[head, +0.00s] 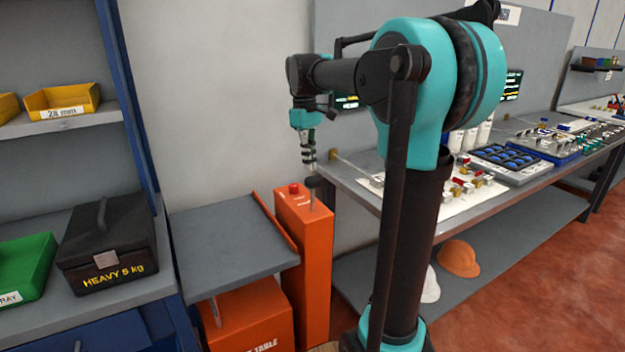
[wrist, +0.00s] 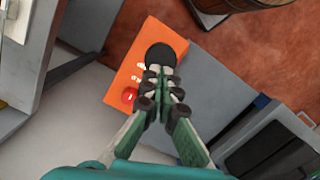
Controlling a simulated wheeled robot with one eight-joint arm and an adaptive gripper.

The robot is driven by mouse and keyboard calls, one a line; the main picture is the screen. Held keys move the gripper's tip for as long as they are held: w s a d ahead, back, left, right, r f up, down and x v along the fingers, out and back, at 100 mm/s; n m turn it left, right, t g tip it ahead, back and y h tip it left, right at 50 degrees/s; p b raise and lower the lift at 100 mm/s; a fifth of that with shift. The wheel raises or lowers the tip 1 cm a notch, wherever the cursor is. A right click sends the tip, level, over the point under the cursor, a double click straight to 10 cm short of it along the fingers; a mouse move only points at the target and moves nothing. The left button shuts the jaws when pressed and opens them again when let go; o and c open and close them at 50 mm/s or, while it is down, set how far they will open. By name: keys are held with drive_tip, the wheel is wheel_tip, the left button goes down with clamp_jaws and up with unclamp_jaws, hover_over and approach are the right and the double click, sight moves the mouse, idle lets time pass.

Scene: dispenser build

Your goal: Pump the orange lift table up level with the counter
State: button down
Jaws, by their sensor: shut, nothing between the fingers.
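The orange lift table (head: 305,275) stands between the shelving and the counter. Its grey platform (head: 232,243) looks lower than the counter (head: 358,188) on the right. On top of the orange column is a dark round pump knob (head: 313,182) on a thin rod, with a red button (head: 294,189) beside it. My gripper (head: 309,168) is shut and empty, pointing down right over the knob. In the wrist view, the closed fingertips (wrist: 166,76) overlap the edge of the knob (wrist: 160,53); I cannot tell whether they touch. The red button (wrist: 129,96) is left of the fingers.
A black box marked heavy 5 kg (head: 106,243) sits on the left shelf beside the platform, near a green tray (head: 25,266). The counter carries parts and a blue tray (head: 508,162). Helmets (head: 458,259) lie on its lower shelf. The platform is empty.

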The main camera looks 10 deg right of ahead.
drive_tip(key=shift+f, duration=0.9)
